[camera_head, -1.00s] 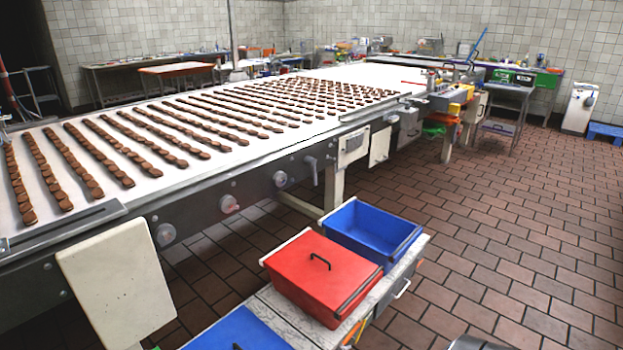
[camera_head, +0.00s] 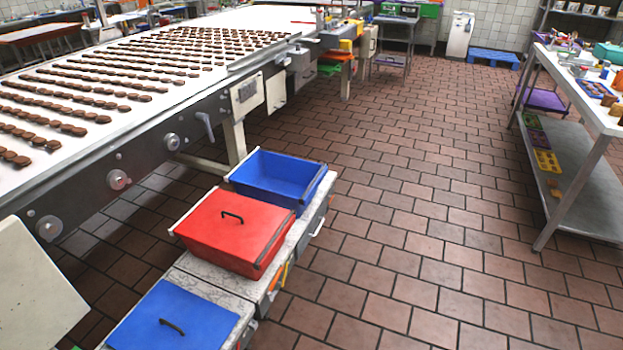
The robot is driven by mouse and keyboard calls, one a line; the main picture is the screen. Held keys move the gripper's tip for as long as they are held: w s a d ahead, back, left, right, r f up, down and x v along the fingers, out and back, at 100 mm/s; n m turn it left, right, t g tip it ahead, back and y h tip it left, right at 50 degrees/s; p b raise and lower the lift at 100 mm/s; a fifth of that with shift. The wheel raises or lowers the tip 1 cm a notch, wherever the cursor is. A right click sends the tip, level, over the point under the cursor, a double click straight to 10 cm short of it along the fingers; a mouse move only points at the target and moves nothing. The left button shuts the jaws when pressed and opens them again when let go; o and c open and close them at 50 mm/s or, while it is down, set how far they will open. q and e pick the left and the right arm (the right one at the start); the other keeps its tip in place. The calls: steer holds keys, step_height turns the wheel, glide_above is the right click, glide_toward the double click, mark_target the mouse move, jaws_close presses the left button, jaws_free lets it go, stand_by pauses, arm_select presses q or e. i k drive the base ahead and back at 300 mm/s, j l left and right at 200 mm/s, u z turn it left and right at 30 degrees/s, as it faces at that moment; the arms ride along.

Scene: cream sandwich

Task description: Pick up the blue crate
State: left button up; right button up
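An open, empty-looking blue crate (camera_head: 272,183) stands at the far end of a low cabinet top, beside the conveyor. A red crate (camera_head: 232,231) with a closed lid and dark handle stands just in front of it. Nearer, a flat blue lid (camera_head: 172,318) with a dark handle lies at the bottom of the picture; whether a crate is under it cannot be told. Neither of my grippers shows in the head view.
A long conveyor (camera_head: 200,75) with rows of brown cookies runs along the left. The low cabinet (camera_head: 205,283) bears the crates. A metal table (camera_head: 590,110) with items stands at the right. The tiled floor (camera_head: 430,190) between is clear.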

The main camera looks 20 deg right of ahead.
mark_target(279, 180)
steer(key=z, duration=0.5)
steer(key=u, duration=2.15)
steer(key=z, duration=2.15)
steer(key=i+l+u, duration=0.15)
steer(key=i+l, duration=1.1)
